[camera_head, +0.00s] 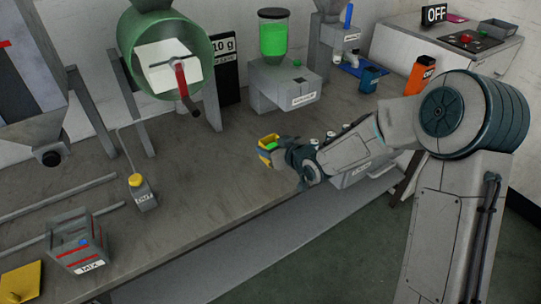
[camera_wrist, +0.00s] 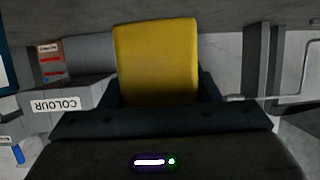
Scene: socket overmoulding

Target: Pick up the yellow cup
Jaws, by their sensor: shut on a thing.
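The yellow cup (camera_head: 264,141) is in my gripper (camera_head: 274,152) above the bench in the head view, with a small green patch showing at its opening. In the wrist view the yellow cup (camera_wrist: 155,62) stands out between the two dark fingers of my gripper (camera_wrist: 162,92), one on each side. My gripper is shut on it. The fingers hide part of the cup, and its inside is mostly out of sight.
The grey bench (camera_head: 215,190) is clear below and left of my gripper. The green drum (camera_head: 165,55) and the dispenser with green contents (camera_head: 273,38) stand behind. A MIX box (camera_head: 80,248) and a small yellow-topped block (camera_head: 142,192) stand at left. An orange box (camera_head: 420,74) is at back right.

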